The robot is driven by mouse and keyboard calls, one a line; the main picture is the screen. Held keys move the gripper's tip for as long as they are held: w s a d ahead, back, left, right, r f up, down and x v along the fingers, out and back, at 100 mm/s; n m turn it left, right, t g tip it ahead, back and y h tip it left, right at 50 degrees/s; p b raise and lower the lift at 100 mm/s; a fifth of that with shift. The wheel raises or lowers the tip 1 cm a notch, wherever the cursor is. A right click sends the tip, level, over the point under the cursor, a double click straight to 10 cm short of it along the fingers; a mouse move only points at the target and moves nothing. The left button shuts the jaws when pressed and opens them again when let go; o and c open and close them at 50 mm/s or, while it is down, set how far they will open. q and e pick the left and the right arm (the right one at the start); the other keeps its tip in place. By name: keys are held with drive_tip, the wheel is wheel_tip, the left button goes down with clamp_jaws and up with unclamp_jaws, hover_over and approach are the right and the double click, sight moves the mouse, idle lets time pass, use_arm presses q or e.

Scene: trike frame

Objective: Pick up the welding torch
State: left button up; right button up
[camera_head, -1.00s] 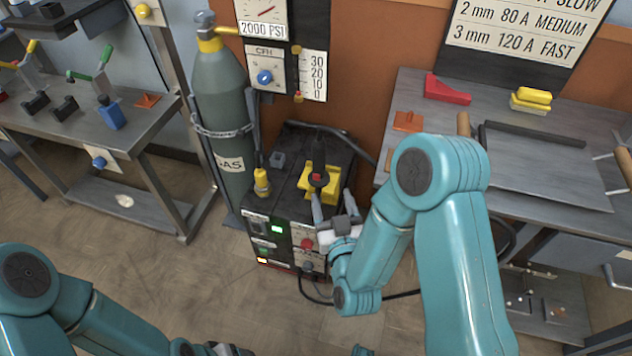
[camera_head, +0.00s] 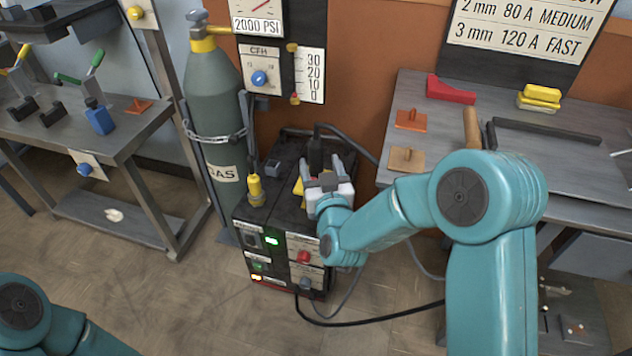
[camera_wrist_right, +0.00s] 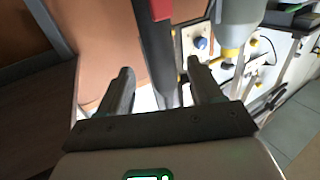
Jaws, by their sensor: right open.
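The welding torch (camera_head: 315,152), a dark upright handle, stands at the top of the welding machine (camera_head: 270,215). Its yellow holder (camera_head: 298,187) is mostly hidden behind my right gripper (camera_head: 321,168). That gripper is open, with its fingers at the torch. In the right wrist view the torch (camera_wrist_right: 158,45) shows as a dark bar with a red part, between the two open fingers of the right gripper (camera_wrist_right: 159,68). I cannot tell whether either finger touches it. My left arm shows at the lower left, but its gripper is out of view.
A grey gas cylinder (camera_head: 215,110) with a chain stands left of the machine. A yellow-capped fitting (camera_head: 256,190) sits at the machine's left front. A workbench (camera_head: 425,90) is on the right, another (camera_head: 100,135) on the left. A cable (camera_head: 385,317) lies on the floor.

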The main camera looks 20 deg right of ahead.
sight(317, 159)
drive_tip(key=w, duration=0.4)
drive_tip(key=shift+w+d, duration=0.1)
drive_tip(key=shift+d, duration=0.1)
drive_tip(key=shift+r, duration=0.15)
drive_tip(key=c, duration=1)
drive_tip(key=shift+r, duration=0.1)
